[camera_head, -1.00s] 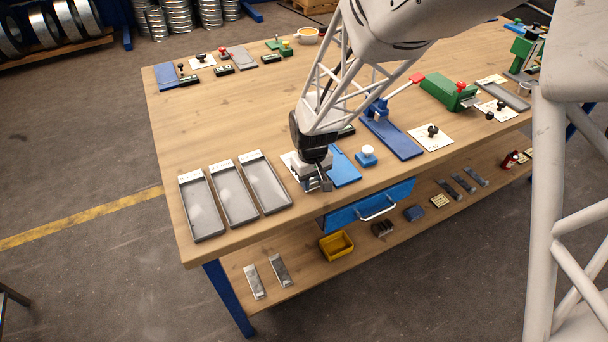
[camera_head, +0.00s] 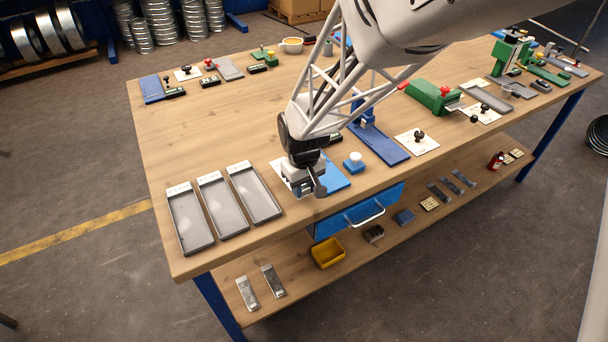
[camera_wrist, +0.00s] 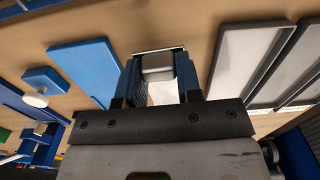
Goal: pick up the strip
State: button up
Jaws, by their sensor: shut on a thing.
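My gripper (camera_head: 305,184) is pointed down near the front edge of the workbench, over a white card (camera_head: 277,170). In the wrist view, my gripper (camera_wrist: 158,82) has its two blue-lined fingers on either side of a small grey piece (camera_wrist: 158,67), and is shut on it. I take this piece to be the strip; its full length does not show. In the head view a dark grey part (camera_head: 320,187) shows at the fingertips. The white card also shows between the fingers in the wrist view (camera_wrist: 162,94). I cannot tell whether the piece touches the card.
Three grey trays (camera_head: 190,222) lie left of my gripper. A blue plate (camera_head: 335,177) and a blue block with a white knob (camera_head: 354,164) are close on the right. A blue drawer (camera_head: 350,215) hangs below the edge. The bench's left middle (camera_head: 190,130) is clear.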

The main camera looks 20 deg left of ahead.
jog(key=s+d+r, duration=0.1)
jog(key=s+d, duration=0.6)
jog(key=s, duration=0.4)
jog(key=shift+d, duration=0.25)
jog(key=shift+r, duration=0.1)
jog(key=shift+r, duration=0.1)
dwell(0.4)
notch_tip(320, 180, up, 7)
dwell(1.1)
jog(key=shift+m, duration=0.3)
jog(key=w+f, duration=0.1)
jog(key=w, duration=0.5)
jog(key=w+f, duration=0.1)
jog(key=w, duration=0.4)
jog(key=w+f, duration=0.2)
jog(key=w, duration=0.4)
jog(key=shift+w+d, duration=0.25)
jog(key=shift+w, duration=0.1)
jog(key=shift+f, duration=0.25)
